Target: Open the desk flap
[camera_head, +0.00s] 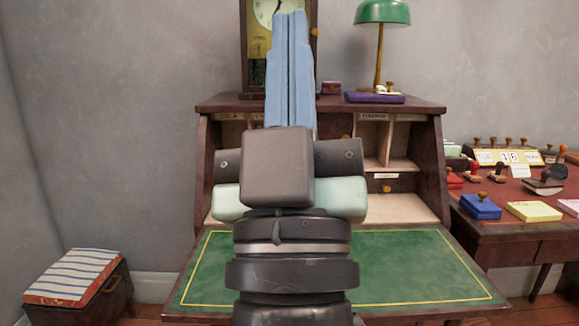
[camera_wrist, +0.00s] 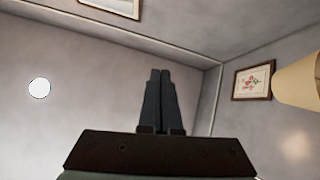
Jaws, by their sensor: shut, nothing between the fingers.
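The desk flap (camera_head: 425,262) is folded down flat at the front of the dark wooden desk (camera_head: 432,165). Its green top with a thin yellow border faces up. Behind it the desk's pale compartments show open on the right. My arm hides the flap's middle and part of the compartments. My gripper (camera_head: 291,14) points upward in front of the desk, apart from the flap. Its blue fingers are shut together and empty. In the wrist view my gripper (camera_wrist: 160,72) also shows shut, against walls and ceiling.
A clock (camera_head: 257,42) and a green lamp (camera_head: 383,12) stand on the desk top. At right is a side table (camera_head: 510,231) with stamps and pads. A striped-top box (camera_head: 75,276) stands on the floor at left. Picture frames (camera_wrist: 253,80) hang on the wall.

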